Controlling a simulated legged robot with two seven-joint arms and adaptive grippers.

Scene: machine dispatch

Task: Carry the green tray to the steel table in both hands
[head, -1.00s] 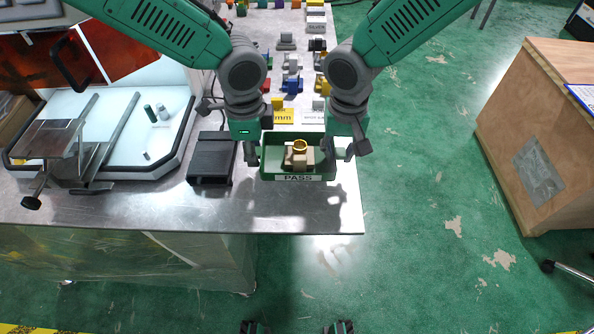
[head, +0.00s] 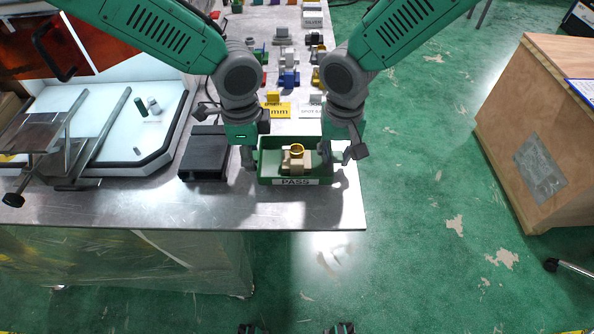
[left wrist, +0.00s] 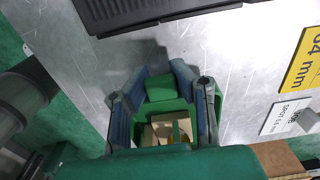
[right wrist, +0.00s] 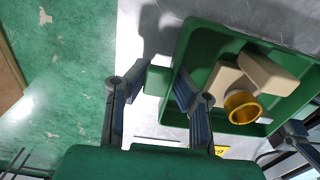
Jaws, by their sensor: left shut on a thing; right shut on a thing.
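The green tray (head: 263,178), with a PASS label on its front, is at the near right part of a grey metal-topped table (head: 215,212). It holds a beige part with a gold ring (head: 297,150). My left gripper (head: 248,160) is shut on the tray's left end tab (left wrist: 160,88). My right gripper (head: 338,158) is shut on the right end tab (right wrist: 157,80). The tray looks level. I cannot tell whether its bottom touches the table. The tray's rim and part also show in the right wrist view. No other steel table is clearly seen.
A black box (head: 204,155) stands just left of the tray. A lit white-floored station (head: 110,120) is further left. Several coloured parts and label cards (head: 277,110) lie behind. A wooden crate (head: 545,130) stands on the right, with open green floor (head: 430,200) between.

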